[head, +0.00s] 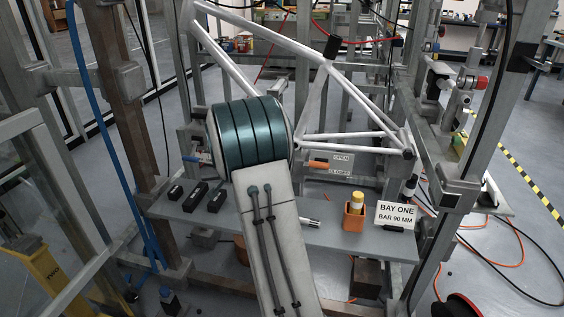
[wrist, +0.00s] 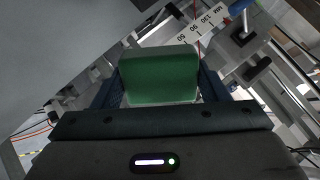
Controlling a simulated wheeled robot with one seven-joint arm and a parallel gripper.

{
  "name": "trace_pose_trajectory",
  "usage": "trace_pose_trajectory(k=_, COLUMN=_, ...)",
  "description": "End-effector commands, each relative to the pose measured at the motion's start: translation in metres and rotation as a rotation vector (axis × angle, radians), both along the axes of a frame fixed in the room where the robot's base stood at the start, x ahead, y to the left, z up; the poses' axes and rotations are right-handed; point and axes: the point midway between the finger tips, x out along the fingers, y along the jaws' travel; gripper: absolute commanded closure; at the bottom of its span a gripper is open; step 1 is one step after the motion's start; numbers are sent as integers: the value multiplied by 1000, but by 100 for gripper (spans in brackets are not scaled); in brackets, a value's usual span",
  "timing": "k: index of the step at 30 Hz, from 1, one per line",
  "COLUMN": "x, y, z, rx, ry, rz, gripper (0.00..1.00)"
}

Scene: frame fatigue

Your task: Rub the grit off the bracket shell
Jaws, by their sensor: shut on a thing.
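A pale bicycle frame (head: 262,25) is held in a grey metal rig in the head view. Its lower tubes meet behind the teal ribbed part of my arm, so the bracket shell is mostly or wholly hidden there. I cannot make out any grit. In the wrist view my gripper (wrist: 160,78) is shut on a green block-like pad (wrist: 158,76), held between its two dark blue fingers. My arm hides the gripper in the head view. I cannot tell whether the pad touches anything.
A grey shelf (head: 335,238) carries several black blocks (head: 196,196), an orange holder (head: 354,217) with a yellow-topped item, and a "BAY ONE BAR 90 MM" sign (head: 397,215). Rig posts (head: 487,110) crowd both sides. A millimetre scale (wrist: 207,23) and large grey surface (wrist: 50,50) show in the wrist view.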

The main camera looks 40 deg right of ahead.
Motion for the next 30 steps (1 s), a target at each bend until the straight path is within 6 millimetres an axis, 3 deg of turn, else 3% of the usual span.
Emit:
trace_pose_trajectory(k=8, x=-9, y=-77, z=0, rx=-175, ry=-290, rz=-254, gripper=51)
trace_pose_trajectory(k=15, x=-39, y=-140, z=3, rx=-342, ry=-484, rz=-422, gripper=51)
trace_pose_trajectory(k=21, x=-51, y=-158, z=11, rx=-394, ry=-540, rz=-460, gripper=51)
trace_pose_trajectory(k=30, x=-34, y=-179, z=13, rx=-395, ry=-540, rz=-460, gripper=51)
